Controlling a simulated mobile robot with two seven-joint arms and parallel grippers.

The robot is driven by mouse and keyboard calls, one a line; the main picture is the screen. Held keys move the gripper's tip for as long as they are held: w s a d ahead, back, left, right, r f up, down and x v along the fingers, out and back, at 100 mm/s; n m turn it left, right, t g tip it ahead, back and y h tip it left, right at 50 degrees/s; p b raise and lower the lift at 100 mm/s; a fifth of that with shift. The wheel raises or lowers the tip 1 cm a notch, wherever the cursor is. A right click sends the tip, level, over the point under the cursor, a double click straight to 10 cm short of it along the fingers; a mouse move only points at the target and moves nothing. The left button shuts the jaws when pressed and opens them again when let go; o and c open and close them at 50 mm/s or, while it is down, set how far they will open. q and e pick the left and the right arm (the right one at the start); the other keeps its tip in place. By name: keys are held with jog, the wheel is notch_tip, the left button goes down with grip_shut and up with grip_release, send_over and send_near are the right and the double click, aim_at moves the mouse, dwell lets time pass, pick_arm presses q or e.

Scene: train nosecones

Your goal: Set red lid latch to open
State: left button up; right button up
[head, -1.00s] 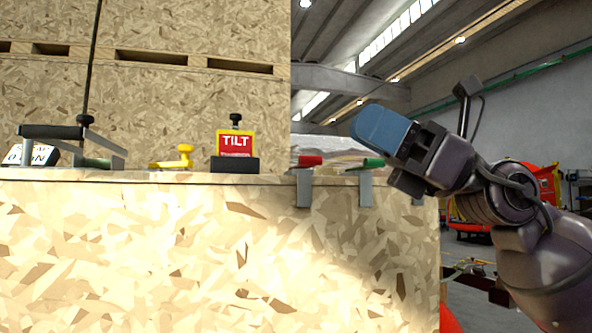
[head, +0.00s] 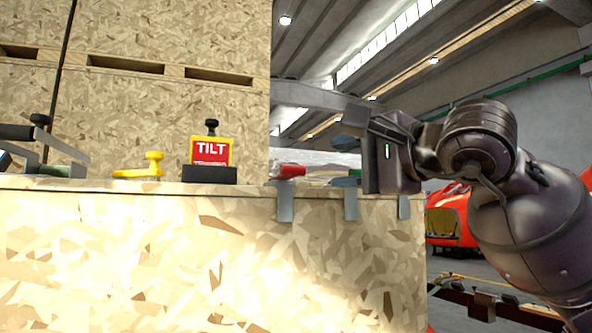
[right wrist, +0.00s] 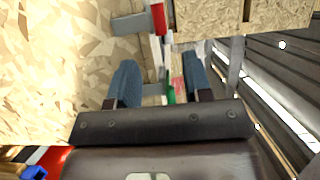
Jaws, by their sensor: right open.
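The red latch (head: 288,170) sits at the top edge of the chipboard box, with a grey metal bracket (head: 285,205) hanging down the front. It also shows at the top of the right wrist view (right wrist: 158,18), beyond the fingertips. My right gripper (head: 345,162) is open, to the right of the red latch and apart from it, pointing left. Its two blue fingers (right wrist: 160,78) show in the right wrist view with a green latch (right wrist: 171,94) between them, not clearly gripped. In the head view the gripper mostly hides the green latch. My left gripper is not in view.
A yellow TILT button box (head: 211,152) and a yellow lever (head: 140,170) stand left on the chipboard ledge (head: 240,189). A black-barred metal lever (head: 25,133) is at far left. A tall chipboard wall (head: 160,110) rises behind. Another bracket (head: 404,206) hangs at right.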

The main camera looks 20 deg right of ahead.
aim_at(299, 170)
jog(key=p+x, duration=0.1)
jog(key=x, duration=0.9)
grip_shut()
